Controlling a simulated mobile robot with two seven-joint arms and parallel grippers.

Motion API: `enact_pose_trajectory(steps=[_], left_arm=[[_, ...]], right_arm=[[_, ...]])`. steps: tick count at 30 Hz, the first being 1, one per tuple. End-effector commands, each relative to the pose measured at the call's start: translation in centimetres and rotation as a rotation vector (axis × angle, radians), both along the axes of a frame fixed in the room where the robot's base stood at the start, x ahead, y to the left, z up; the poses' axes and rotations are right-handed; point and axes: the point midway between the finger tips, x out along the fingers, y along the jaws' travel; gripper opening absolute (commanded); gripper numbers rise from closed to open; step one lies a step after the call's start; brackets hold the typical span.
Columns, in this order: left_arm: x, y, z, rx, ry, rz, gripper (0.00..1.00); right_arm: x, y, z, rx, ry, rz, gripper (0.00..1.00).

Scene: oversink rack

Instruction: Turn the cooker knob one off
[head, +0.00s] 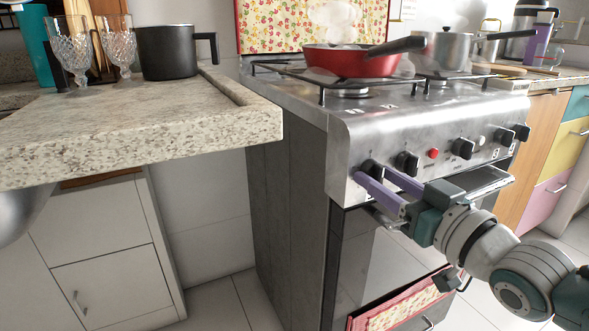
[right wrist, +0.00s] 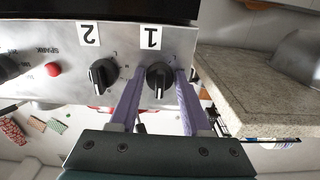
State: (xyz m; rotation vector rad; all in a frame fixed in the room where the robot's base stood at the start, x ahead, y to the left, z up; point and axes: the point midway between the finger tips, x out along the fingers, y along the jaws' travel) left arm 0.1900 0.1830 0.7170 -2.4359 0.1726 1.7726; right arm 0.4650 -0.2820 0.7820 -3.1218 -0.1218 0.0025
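Cooker knob one (right wrist: 158,77) is a black round knob with a raised grip, under the label "1" on the steel front panel. In the right wrist view its grip stands about upright, with a light mark at the lower end. It also shows in the head view (head: 372,167) as the leftmost knob. My right gripper (head: 373,174) has purple fingers, one on each side of this knob. In the right wrist view the gripper (right wrist: 160,80) is spread around the knob; I cannot tell whether the fingers touch it. My left gripper is out of view.
Knob two (right wrist: 103,73) and a red button (head: 433,153) are along the panel. A red pan (head: 350,62) with steam above and a metal pot (head: 445,50) stand on the stove. A granite counter (head: 140,130) juts out left of the cooker. The oven handle is below my gripper.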

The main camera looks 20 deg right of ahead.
Motion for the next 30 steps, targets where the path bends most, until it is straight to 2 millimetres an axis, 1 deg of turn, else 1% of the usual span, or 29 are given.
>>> enact_pose_trajectory(steps=[1,6,13,16,20,27,30], left_arm=[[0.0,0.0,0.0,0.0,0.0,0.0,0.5],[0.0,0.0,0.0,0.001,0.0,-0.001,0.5],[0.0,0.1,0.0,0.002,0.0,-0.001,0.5],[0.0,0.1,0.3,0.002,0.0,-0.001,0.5],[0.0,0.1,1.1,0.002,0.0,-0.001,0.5],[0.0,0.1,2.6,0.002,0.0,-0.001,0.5],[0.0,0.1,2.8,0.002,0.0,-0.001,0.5]], right_arm=[[0.0,0.0,0.0,0.0,0.0,0.0,0.54],[0.0,0.0,0.0,-0.001,0.0,0.0,0.74],[0.0,0.0,0.0,-0.002,0.0,0.0,0.74],[-0.5,0.0,0.1,-0.002,0.0,0.0,0.74],[-2.3,-0.2,0.2,-0.002,0.004,0.0,0.74],[-7.1,-0.5,0.2,-0.001,0.004,0.0,0.74],[-8.6,-0.7,0.1,-0.001,0.003,0.0,0.74]])
